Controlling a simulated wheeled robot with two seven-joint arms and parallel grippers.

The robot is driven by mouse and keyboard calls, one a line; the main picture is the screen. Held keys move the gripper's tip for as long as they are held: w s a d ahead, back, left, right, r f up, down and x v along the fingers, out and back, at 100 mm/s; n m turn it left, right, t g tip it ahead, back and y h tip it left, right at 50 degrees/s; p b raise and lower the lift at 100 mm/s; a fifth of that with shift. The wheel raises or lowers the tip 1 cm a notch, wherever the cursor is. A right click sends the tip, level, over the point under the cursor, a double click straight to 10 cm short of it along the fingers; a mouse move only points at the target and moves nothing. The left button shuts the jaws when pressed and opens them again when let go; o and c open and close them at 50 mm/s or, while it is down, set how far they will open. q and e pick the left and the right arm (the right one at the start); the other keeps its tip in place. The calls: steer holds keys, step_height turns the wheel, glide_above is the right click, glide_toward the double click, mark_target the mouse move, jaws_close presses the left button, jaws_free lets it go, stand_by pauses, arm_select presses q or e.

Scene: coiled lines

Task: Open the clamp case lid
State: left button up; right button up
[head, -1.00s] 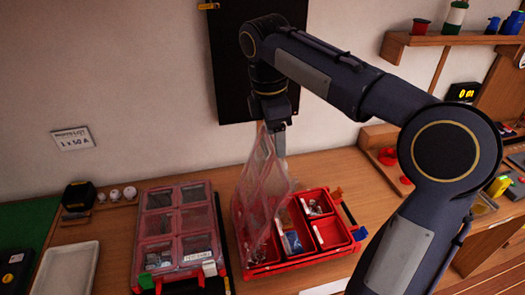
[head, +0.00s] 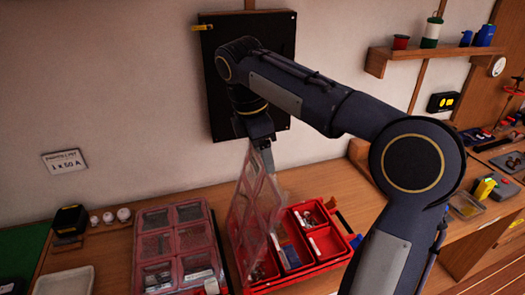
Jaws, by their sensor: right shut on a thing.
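The clamp case is a red compartment case (head: 330,257) on the bench, with small parts in its compartments. Its clear, pink-rimmed lid (head: 262,205) stands raised and steeply tilted along the case's left side. My right gripper (head: 266,157) is shut on the lid's upper edge. The fingertips are partly hidden by the lid and the wrist. My left gripper is not in view.
A second case (head: 178,245) with a closed clear lid lies just left. A white tray (head: 66,283), a black tape measure (head: 69,221) and white knobs are further left. A black panel (head: 283,42) hangs on the wall behind my right arm. A shelf (head: 420,52) is at upper right.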

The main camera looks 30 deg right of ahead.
steer(key=shift+a+f, duration=0.15)
steer(key=shift+f, duration=0.15)
steer(key=o, duration=0.9)
steer(key=shift+o, duration=1.3)
steer(key=shift+w, duration=0.3)
steer(key=shift+r, duration=0.3)
step_height(320, 180, up, 7)
steer(key=a, duration=0.1)
steer(key=shift+w+a, duration=0.15)
steer(key=shift+a, duration=0.05)
